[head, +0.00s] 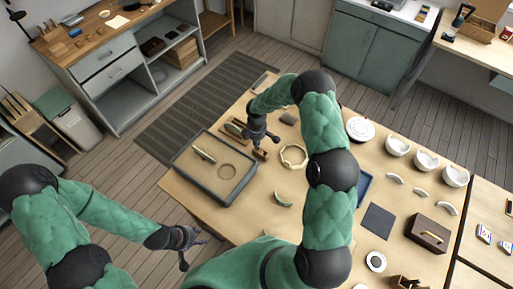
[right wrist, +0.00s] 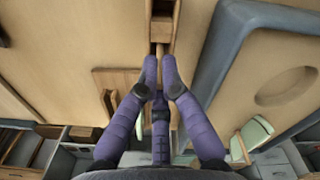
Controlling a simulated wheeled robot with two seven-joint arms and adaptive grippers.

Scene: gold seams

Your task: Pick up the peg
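My right gripper (head: 260,143) is over the table by the tray's right side, its dark fingers spread. In the right wrist view its purple fingers (right wrist: 160,72) reach toward a thin wooden strip, which looks like the peg (right wrist: 159,49), leading to a slotted wooden block (right wrist: 162,25). The fingertips lie on either side of the strip; contact cannot be made out. In the head view small wooden pieces (head: 261,155) lie beside this gripper, and the peg is not clear. My left gripper (head: 187,247) is open and empty, off the table's near left edge.
A grey-rimmed tray (head: 177,160) with a round recess and a green piece lies to the left. A wooden ring (head: 293,156), a green shard (head: 284,199), a white plate (head: 360,129) and several white bowls (head: 427,158) lie to the right. A dark box (head: 428,232) stands near right.

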